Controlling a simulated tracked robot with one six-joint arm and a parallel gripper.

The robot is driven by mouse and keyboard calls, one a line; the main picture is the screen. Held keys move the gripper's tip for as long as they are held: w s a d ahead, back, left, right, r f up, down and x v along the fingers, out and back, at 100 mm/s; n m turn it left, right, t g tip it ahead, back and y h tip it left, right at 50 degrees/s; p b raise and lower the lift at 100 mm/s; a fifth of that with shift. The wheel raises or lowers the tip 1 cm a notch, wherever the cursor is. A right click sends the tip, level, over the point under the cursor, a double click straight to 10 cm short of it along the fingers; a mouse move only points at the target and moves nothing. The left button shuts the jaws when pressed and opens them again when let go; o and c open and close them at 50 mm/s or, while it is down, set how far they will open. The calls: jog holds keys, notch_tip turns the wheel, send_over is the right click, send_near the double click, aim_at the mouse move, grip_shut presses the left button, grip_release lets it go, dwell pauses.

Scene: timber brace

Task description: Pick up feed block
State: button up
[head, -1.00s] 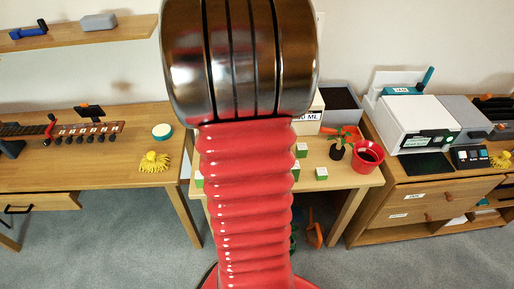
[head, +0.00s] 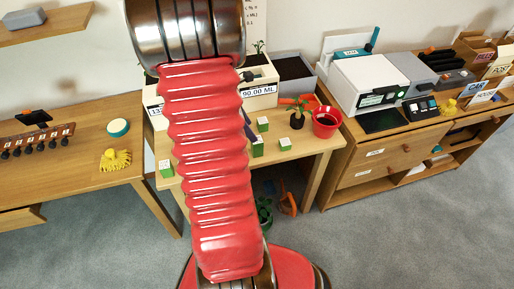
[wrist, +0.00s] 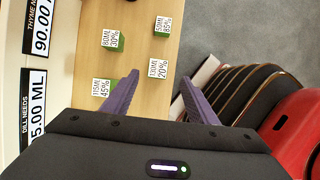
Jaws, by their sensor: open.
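Several small green feed blocks with white printed labels stand on the wooden table (head: 312,147). In the wrist view the labels read 80ML 30% (wrist: 112,39), 50ML 85% (wrist: 163,26), 115ML 45% (wrist: 103,88) and 130ML 20% (wrist: 158,69). The head view shows blocks at the table's right part (head: 285,144) and one at its left front (head: 166,168). My gripper (wrist: 160,74) is open, its purple fingers spread and empty. In the picture the 130ML block shows between the fingertips; the 115ML block is partly covered by the left finger.
White planters labelled in ML (head: 258,88) stand along the back of the table. A red pot (head: 325,122) and a small potted plant (head: 297,117) stand at the right. A white machine (head: 370,84) sits on the right cabinet. A yellow brush (head: 115,160) lies on the left table.

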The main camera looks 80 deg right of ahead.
jog(key=shift+x, duration=2.35)
jog(key=shift+w+x, duration=0.2)
jog(key=shift+x, duration=2.35)
jog(key=shift+d+f, duration=0.1)
jog(key=shift+c, duration=0.7)
jog(key=c, duration=1.1)
